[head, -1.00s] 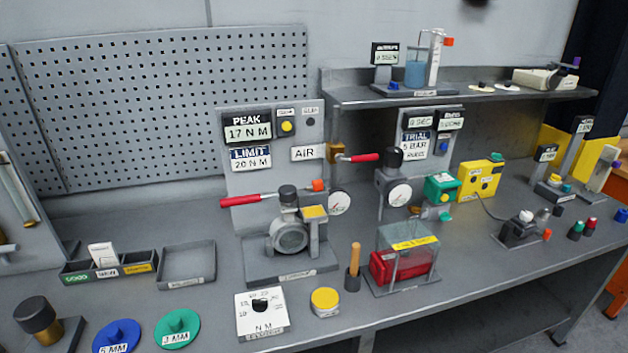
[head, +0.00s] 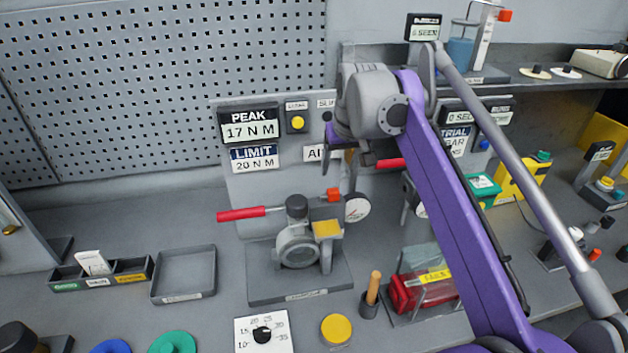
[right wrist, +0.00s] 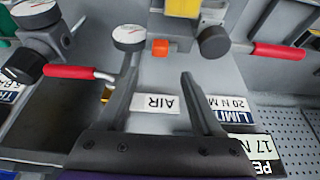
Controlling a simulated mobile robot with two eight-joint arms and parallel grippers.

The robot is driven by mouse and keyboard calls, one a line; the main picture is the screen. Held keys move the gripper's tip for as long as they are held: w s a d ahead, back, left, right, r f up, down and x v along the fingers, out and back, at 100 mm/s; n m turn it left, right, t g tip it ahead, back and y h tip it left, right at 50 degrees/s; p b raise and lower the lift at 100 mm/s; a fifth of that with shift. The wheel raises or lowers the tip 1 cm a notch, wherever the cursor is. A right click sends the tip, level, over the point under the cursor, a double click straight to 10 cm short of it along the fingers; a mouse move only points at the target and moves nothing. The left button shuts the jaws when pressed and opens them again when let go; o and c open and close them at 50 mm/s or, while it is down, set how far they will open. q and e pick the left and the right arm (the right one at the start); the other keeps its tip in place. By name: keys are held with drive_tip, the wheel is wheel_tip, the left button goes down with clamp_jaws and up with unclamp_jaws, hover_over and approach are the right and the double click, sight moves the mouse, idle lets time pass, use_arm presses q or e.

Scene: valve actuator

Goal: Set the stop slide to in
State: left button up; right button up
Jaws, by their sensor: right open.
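The valve actuator (head: 300,245) stands on the bench with a round grey body, a red-handled lever (head: 240,214) and a yellow block (head: 327,229). A small orange block (head: 333,195) sits at its upper right, beside a round gauge (head: 357,207); I cannot tell for sure whether it is the stop slide. My right gripper (head: 343,178) is above and behind this block, partly hidden by its wrist. In the right wrist view my right gripper (right wrist: 158,70) is open and empty, with the orange block (right wrist: 160,47) beyond its fingertips, apart from them. My left gripper is not in view.
The panel behind carries the peak display (head: 250,122), the limit display (head: 255,157) and the AIR label (right wrist: 155,103). A second red handle (head: 390,163) lies close to my right gripper. A wooden-handled tool (head: 374,288) and a clear box (head: 425,285) stand in front.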

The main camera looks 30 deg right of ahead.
sight(334, 191)
drive_tip(key=x, duration=1)
drive_tip(key=shift+s+f+b, duration=0.15)
drive_tip(key=shift+b, duration=0.15)
clamp_jaws()
idle(1.0)
